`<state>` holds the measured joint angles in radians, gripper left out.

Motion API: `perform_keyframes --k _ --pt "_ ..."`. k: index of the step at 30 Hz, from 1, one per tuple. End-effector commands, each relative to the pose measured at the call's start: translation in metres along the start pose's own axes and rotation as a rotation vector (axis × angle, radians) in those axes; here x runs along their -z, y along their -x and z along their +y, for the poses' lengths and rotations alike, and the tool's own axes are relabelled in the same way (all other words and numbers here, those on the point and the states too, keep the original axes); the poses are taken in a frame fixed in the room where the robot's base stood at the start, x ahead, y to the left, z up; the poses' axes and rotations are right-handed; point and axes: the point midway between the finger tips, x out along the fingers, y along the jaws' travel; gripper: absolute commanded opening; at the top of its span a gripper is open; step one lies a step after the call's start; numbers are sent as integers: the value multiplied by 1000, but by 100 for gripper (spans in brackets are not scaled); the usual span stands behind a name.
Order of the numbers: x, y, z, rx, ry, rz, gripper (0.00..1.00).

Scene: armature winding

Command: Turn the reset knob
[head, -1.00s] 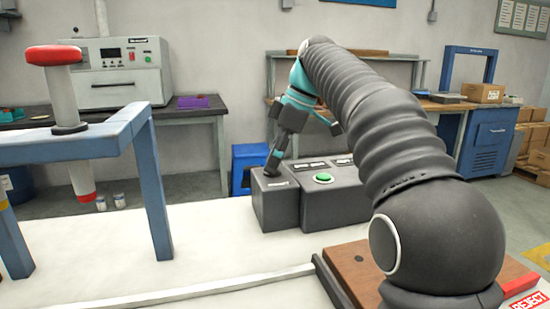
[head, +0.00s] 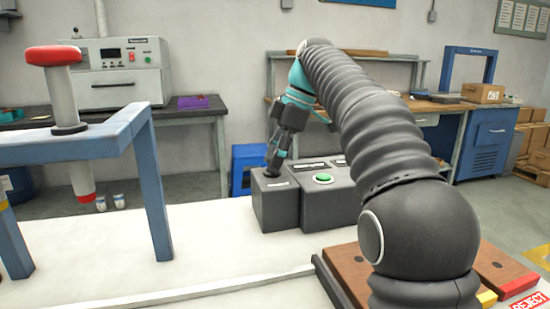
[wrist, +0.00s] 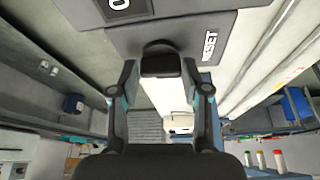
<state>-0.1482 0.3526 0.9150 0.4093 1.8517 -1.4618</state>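The reset knob (wrist: 161,62) is a dark block on the face of a grey control box, beside a white RESET label (wrist: 209,47) in the wrist view. My gripper (wrist: 159,72) has one finger on each side of the knob. A small gap shows at the left finger; whether the right finger touches the knob I cannot tell. In the head view my gripper (head: 272,168) points down at the top of the box's left section (head: 276,207), where the fingers largely hide the knob.
A green button (head: 323,179) sits on the box to the right of my gripper. A blue stand (head: 157,185) with a red-topped post (head: 60,85) stands to the left. The white tabletop (head: 215,245) between them is clear. A wooden board (head: 345,268) lies at the front right.

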Motion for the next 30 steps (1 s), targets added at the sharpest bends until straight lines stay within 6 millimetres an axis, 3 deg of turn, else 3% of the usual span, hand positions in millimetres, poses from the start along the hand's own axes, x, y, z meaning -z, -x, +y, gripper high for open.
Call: perform_keyframes --k 2,17,30 --pt "0 0 0 0 0 0 69" --pt "0 0 -1 -3 -12 0 69" --pt "1 0 -4 -148 -363 0 69"
